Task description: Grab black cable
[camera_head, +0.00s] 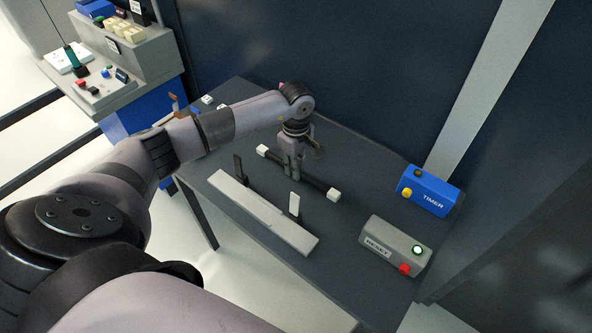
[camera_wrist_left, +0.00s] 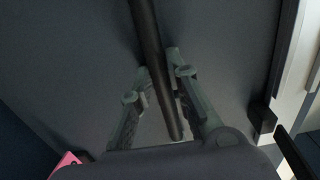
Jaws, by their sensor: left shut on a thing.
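The black cable (camera_head: 315,181) is a straight dark rod with a white block at each end. It lies across the middle of the dark table. My left gripper (camera_head: 291,176) reaches down from above and is shut on the cable near its middle. In the left wrist view the black cable (camera_wrist_left: 149,35) runs between the two fingers of my left gripper (camera_wrist_left: 156,72). The white end blocks are out of sight in that view. My right gripper is not in view.
A light bar (camera_head: 250,205) with two dark-and-white uprights lies in front of the cable on the table (camera_head: 345,145). A blue TIMER box (camera_head: 432,194) and a grey RESET box (camera_head: 390,252) stand at the right. A control console (camera_head: 125,60) is at the back left.

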